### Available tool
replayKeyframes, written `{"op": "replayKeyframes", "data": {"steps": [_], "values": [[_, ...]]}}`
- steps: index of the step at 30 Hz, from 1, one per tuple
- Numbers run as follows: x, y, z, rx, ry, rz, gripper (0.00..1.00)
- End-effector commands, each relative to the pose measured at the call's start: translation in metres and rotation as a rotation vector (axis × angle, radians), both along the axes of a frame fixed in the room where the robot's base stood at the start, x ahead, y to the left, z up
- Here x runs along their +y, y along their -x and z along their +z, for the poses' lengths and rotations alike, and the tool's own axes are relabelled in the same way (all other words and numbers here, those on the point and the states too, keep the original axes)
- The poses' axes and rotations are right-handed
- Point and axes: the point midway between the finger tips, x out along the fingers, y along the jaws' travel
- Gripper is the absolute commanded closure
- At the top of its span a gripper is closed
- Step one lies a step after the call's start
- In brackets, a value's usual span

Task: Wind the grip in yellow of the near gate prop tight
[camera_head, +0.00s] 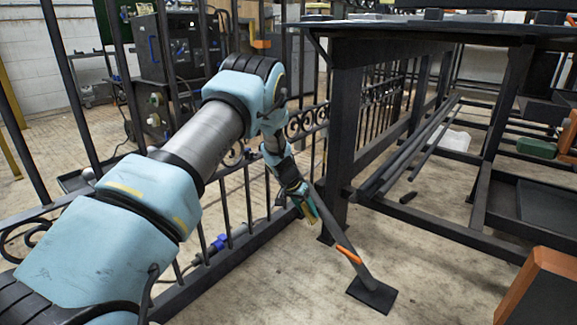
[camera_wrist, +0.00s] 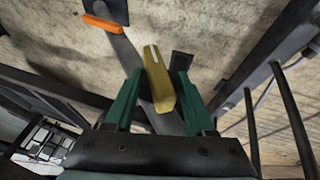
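The near gate prop (camera_head: 358,268) is a dark flat bar, slanting from beside the gate down to a square foot plate on the floor. An orange grip (camera_head: 349,255) sits on its lower part and also shows in the wrist view (camera_wrist: 103,24). The yellow grip (camera_wrist: 158,80) is higher up, a short tapered bar lying across the prop. My gripper (camera_wrist: 156,82) has green fingers on either side of the yellow grip, with narrow gaps beside it, so it looks open. In the head view my gripper (camera_head: 307,207) is at the prop's upper part and largely hides the yellow grip.
A black iron gate (camera_head: 235,205) with scrolls runs behind my arm. A dark workbench (camera_head: 345,130) stands close to the right of my gripper, with bars on its lower shelf. An orange-edged box (camera_head: 545,290) is at the lower right. The floor around the foot plate is clear.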

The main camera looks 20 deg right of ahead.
Motion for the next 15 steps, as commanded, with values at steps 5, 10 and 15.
{"op": "replayKeyframes", "data": {"steps": [5, 10, 15], "values": [[0.013, 0.001, 0.031, 0.002, 0.002, 0.000, 0.45], [0.027, 0.001, 0.060, 0.003, 0.003, -0.001, 0.45], [0.040, 0.002, 0.077, -0.012, -0.016, -0.034, 0.45]]}}
